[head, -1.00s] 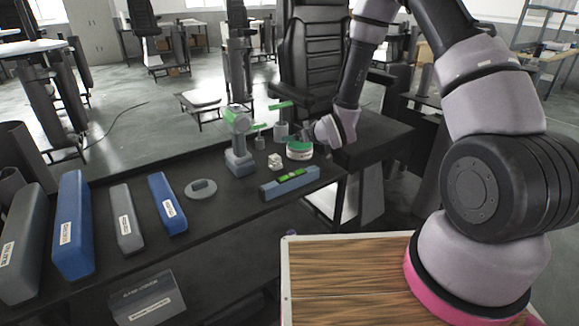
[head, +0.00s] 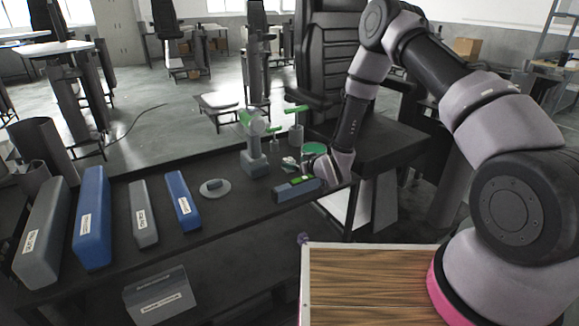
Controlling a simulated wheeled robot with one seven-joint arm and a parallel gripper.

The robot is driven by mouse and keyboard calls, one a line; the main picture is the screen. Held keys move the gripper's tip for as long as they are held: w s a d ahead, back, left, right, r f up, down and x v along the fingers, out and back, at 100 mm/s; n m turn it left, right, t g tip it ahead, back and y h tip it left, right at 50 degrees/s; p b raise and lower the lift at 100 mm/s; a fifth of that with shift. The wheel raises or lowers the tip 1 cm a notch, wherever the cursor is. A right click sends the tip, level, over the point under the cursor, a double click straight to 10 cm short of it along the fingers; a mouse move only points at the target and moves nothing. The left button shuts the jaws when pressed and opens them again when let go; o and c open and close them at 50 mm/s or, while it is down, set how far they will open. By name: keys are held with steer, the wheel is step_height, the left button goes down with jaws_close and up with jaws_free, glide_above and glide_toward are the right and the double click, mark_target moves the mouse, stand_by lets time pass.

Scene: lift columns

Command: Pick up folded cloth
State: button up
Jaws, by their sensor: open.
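No thing in the head view is plainly a folded cloth. A small pale item (head: 289,161) on the dark bench, left of my gripper, may be it, but it is too small to tell. My gripper (head: 309,164) is low over the right part of the bench, pointing left, close to the pale item and above the blue-grey level. The jaws are open, but the fingers are small and dark, and part of the bench behind them is hidden.
A blue-grey level (head: 290,191) lies at the bench's front edge. A green-topped round tub (head: 314,148) stands behind my gripper. A grey-green tool (head: 253,145) stands to the left. Long blue and grey boxes (head: 92,220) lie farther left. A wood-topped surface (head: 365,275) is in front.

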mark_target(291, 162)
steer(key=shift+x, duration=1.5)
jaws_close()
steer(key=shift+r, duration=0.1)
step_height(291, 162, up, 10)
steer(key=c, duration=0.7)
jaws_free()
steer(key=c, duration=0.6)
